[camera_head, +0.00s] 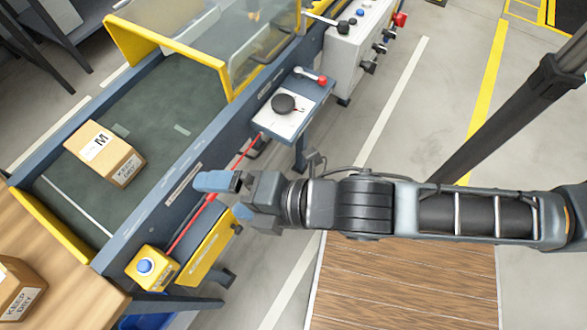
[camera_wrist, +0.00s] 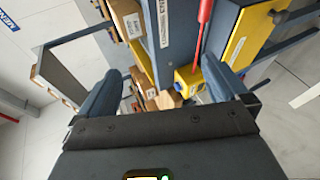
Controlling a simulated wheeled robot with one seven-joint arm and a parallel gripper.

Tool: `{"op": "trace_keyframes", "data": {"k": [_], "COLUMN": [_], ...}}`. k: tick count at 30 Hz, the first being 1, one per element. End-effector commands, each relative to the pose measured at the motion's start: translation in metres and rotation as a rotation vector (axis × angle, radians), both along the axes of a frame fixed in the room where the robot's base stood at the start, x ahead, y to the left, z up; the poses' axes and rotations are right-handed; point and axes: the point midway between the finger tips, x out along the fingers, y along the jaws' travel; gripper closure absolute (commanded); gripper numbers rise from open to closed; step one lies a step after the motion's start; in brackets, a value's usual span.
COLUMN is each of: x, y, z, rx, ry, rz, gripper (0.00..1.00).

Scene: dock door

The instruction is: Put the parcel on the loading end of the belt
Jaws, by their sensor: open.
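A brown cardboard parcel (camera_head: 105,153) with a white M label and a KEEP DRY mark rests on the dark green belt (camera_head: 165,100), near its lower-left end, just past a white line across it. A box (camera_wrist: 127,18) at the top of the wrist view looks like the same parcel. My gripper (camera_head: 233,199) is open and empty, outside the belt's blue side rail, to the right of the parcel and apart from it. Its two fingers also show in the wrist view (camera_wrist: 160,90), with nothing held between them.
Another KEEP DRY box (camera_head: 18,290) sits on a wooden table (camera_head: 75,300) at lower left. A yellow box with a blue button (camera_head: 146,267) stands by the rail. A red cord (camera_head: 205,200) runs along it. A clear, yellow-edged guard (camera_head: 240,40) covers the far belt.

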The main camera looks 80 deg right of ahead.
Motion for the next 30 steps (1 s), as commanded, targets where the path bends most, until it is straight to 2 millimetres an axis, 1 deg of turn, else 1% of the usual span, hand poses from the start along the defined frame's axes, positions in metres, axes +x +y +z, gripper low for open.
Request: {"op": "trace_keyframes", "data": {"k": [1,3,5,6,9,12,15,18,21,30], "x": [-0.020,-0.043,-0.062,-0.074,-0.101,-0.121,-0.134,-0.141,-0.143,-0.142], "y": [-0.003,-0.006,-0.008,-0.010,-0.017,-0.023,-0.028,-0.030,-0.031,-0.031], "z": [0.001,0.007,0.014,0.020,0.035,0.050,0.062,0.068,0.071,0.070], "rx": [0.138,0.353,0.539,0.661,0.946,1.179,1.341,1.433,1.466,1.465], "ry": [0.002,-0.009,-0.019,-0.027,-0.048,-0.071,-0.091,-0.103,-0.107,-0.107], "rz": [-0.047,-0.121,-0.185,-0.230,-0.335,-0.420,-0.477,-0.506,-0.518,-0.516], "gripper": [0.00,0.00,0.00,0.00,0.00,0.00,0.00,0.00,0.00,0.00]}}
